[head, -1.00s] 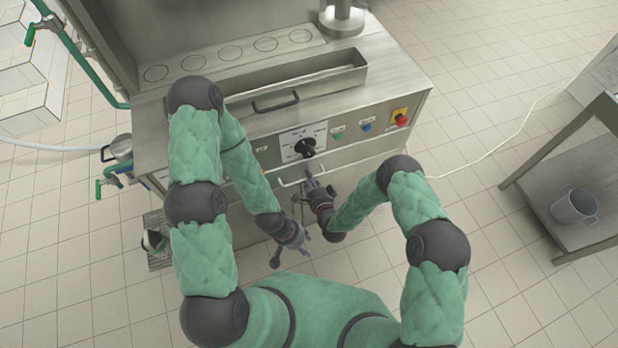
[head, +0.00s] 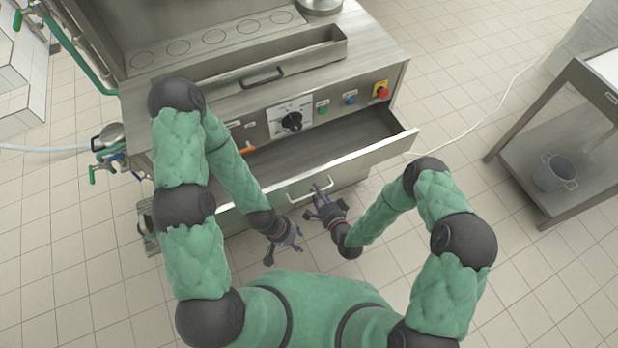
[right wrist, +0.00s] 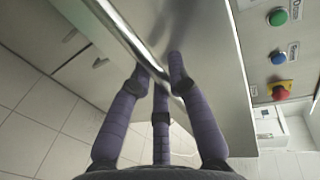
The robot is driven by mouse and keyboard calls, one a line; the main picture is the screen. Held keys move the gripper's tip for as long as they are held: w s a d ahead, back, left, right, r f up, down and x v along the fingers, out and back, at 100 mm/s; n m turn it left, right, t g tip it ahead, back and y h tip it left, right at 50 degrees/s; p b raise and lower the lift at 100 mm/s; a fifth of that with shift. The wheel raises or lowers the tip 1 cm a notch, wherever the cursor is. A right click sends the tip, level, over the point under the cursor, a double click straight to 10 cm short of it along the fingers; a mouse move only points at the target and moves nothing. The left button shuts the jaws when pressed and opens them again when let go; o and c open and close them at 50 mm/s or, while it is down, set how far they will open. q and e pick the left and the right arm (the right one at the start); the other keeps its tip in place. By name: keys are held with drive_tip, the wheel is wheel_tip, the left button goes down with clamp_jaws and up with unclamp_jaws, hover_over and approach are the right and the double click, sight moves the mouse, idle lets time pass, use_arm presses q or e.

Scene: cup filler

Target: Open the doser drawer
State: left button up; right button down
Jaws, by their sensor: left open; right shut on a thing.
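The doser drawer (head: 372,158) stands pulled out below the control panel, and its empty-looking inside shows. Its metal bar handle (head: 294,197) is on the front face; the bar also crosses the right wrist view (right wrist: 118,27). My right gripper (head: 321,196) is at the handle, its purple fingers (right wrist: 160,75) closed around the bar. My left gripper (head: 291,240) is open and empty, in front of the drawer and left of my right gripper. My left arm hides the drawer's left part.
The control panel has a black dial (head: 292,122), green and blue buttons and a red emergency stop (head: 381,90). A narrow trough (head: 330,52) sits on the machine top. A metal table (head: 560,110) with a pot (head: 553,173) stands right.

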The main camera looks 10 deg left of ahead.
drive_tip(key=f+v, duration=0.1)
drive_tip(key=v, duration=0.5)
drive_tip(key=shift+s+d, duration=0.2)
drive_tip(key=shift+s, duration=0.05)
drive_tip(key=shift+f, duration=0.15)
drive_tip(key=c, duration=1.2)
unclamp_jaws()
drive_tip(key=shift+o, duration=0.2)
drive_tip(key=v, duration=1.2)
drive_tip(key=shift+s, duration=0.1)
